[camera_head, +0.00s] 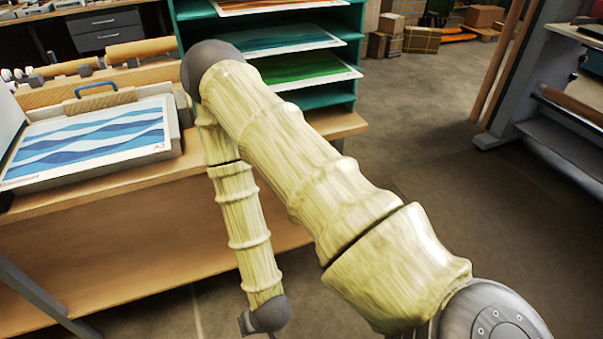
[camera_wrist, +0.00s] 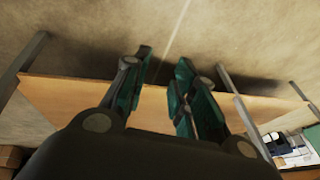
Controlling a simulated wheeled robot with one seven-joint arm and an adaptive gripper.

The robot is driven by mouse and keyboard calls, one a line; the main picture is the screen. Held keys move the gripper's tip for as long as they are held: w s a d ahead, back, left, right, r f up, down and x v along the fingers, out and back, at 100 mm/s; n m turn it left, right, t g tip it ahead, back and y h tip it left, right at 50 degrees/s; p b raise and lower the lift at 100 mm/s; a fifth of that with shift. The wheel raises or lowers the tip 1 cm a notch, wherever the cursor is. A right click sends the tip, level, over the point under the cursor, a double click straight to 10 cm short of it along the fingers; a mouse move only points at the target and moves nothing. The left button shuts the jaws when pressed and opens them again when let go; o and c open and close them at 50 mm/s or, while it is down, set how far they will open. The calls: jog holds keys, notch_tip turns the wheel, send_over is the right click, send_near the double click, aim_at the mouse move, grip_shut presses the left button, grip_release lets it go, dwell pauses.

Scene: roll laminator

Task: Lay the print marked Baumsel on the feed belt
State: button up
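My gripper (camera_wrist: 165,60) is open and empty in the wrist view, its two green fingers apart, with bare floor and a wooden board beyond them. In the head view my arm crosses the middle and the gripper is not clearly shown. Several prints show in the head view: a blue wave print (camera_head: 90,137) lies in a shallow tray at the left, and a green print (camera_head: 305,68), a teal print (camera_head: 280,40) and an orange-red print (camera_head: 265,4) lie on rack shelves. No name can be read on any print. I cannot make out the feed belt for certain.
A wooden bench (camera_head: 110,240) with a lower board runs along the left. The green rack (camera_head: 345,88) stands at its back end. A grey machine or frame (camera_head: 550,110) stands at the right edge. Cardboard boxes (camera_head: 420,40) are at the back. The floor (camera_head: 460,180) between is clear.

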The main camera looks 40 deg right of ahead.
jog(key=s+d+f+n+g, duration=0.1)
jog(key=s+d+g, duration=0.1)
jog(key=s+d, duration=0.2)
jog(key=s+d+f+n+g+h, duration=0.1)
jog(key=s+d, duration=0.3)
jog(key=s, duration=0.4)
jog(key=shift+s+f+n+g, duration=0.4)
jog(key=shift+f+n+g, duration=0.2)
jog(key=shift+f, duration=0.1)
notch_tip(320, 180, up, 2)
jog(key=shift+r+p, duration=0.15)
jog(key=shift+p, duration=0.95)
